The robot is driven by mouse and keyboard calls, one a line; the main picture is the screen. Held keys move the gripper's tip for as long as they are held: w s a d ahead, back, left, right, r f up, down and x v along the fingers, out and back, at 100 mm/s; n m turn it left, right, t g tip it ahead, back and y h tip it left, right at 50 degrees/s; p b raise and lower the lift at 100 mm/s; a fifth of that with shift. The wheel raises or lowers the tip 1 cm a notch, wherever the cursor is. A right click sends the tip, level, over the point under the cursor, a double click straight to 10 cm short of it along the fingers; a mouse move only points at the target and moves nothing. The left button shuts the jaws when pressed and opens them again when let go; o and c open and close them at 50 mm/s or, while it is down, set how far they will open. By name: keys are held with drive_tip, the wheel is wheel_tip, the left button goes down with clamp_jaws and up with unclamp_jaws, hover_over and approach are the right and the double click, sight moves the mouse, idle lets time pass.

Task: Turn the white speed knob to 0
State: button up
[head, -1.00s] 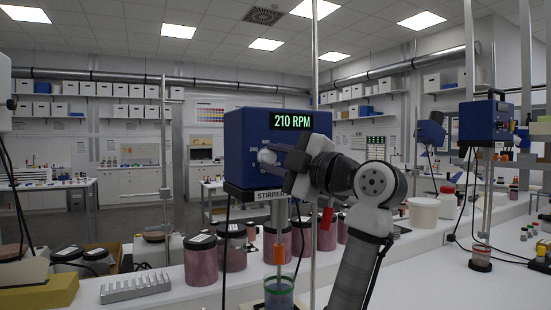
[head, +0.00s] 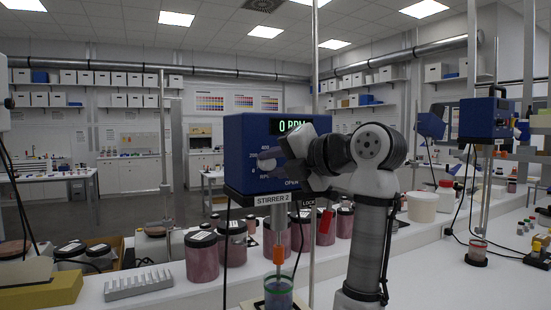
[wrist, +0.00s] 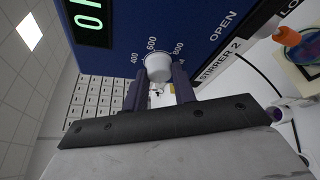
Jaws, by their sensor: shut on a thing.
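The white speed knob (head: 265,164) is on the front of the blue stirrer (head: 238,140), labelled STIRRER 2. In the wrist view, the knob (wrist: 158,67) sits between the two dark fingers of my gripper (wrist: 158,82), which is shut on it. Dial numbers 400, 600 and 800 show around the knob there. The stirrer's green display (head: 294,127) reads 0 RPM, its letters partly covered at the bottom by my wrist. The display (wrist: 90,18) also shows a 0 in the wrist view. My gripper partly hides the dial in the head view.
A stirring shaft with an orange coupling (head: 279,254) hangs below the stirrer into a beaker (head: 278,292). Several dark-lidded pigment jars, such as one at the left (head: 202,257), stand close by on the white bench. Another blue stirrer (head: 487,118) stands at the right.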

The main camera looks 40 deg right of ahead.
drive_tip(key=shift+r+n+g+h+p, duration=0.1)
drive_tip(key=shift+n+g+h+p, duration=0.2)
drive_tip(key=shift+n, duration=0.6)
drive_tip(key=o, duration=1)
drive_tip(key=a+b+v, duration=0.1)
drive_tip(key=b+v, duration=0.2)
drive_tip(key=v, duration=1)
drive_tip(key=shift+s+d+b, duration=0.3)
drive_tip(key=shift+s+d, duration=0.05)
drive_tip(key=shift+d, duration=0.1)
drive_tip(key=shift+r, duration=0.15)
